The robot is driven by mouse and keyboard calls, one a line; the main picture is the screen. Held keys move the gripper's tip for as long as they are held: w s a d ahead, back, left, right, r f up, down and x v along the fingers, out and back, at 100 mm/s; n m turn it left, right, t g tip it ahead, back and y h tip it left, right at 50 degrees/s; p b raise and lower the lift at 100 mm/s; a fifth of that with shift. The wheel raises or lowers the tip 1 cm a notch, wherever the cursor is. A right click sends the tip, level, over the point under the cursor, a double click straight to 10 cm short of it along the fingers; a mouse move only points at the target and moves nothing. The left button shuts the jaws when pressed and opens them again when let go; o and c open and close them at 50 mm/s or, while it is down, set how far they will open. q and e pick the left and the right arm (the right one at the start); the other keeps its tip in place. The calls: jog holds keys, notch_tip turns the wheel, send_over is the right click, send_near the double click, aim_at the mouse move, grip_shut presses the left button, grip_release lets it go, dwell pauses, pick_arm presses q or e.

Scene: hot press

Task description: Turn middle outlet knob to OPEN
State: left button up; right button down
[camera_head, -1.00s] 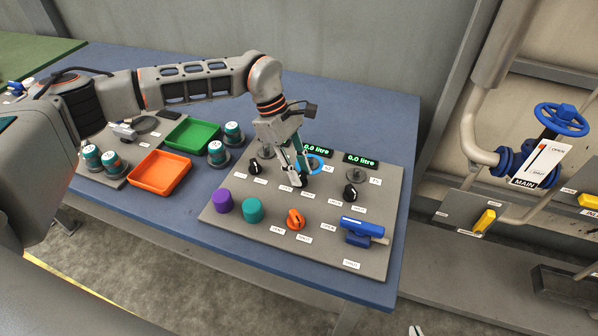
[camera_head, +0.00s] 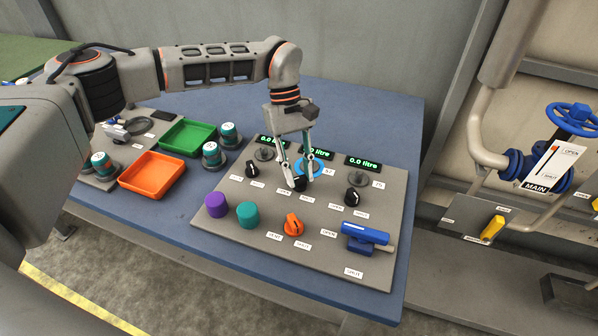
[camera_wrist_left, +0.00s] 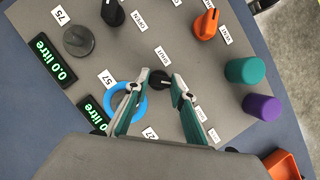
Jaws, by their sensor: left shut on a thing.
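The middle outlet knob (camera_head: 299,184) is a small black knob on the grey panel (camera_head: 330,263), between two other black knobs. My left gripper (camera_head: 299,183) reaches down onto it from above, with one finger on each side. The knob also shows in the left wrist view (camera_wrist_left: 160,79) between the fingertips, and the gripper is shut on it. A label reading SHUT (camera_wrist_left: 161,54) lies beside the knob in that view. The fingers partly hide the knob. My right gripper is not in view.
Black knobs sit to the left (camera_head: 252,169) and right (camera_head: 352,197). A blue ring (camera_wrist_left: 125,103) is close by one finger. Purple (camera_head: 216,204) and teal (camera_head: 247,213) cylinders, an orange knob (camera_head: 293,224) and a blue-handled valve (camera_head: 364,234) stand nearer the front.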

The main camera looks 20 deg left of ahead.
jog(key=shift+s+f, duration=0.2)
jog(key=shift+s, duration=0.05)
pick_arm(q)
jog(key=o, duration=1.1)
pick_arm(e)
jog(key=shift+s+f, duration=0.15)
pick_arm(q)
jog(key=shift+r, duration=0.1)
jog(key=v, duration=1.2)
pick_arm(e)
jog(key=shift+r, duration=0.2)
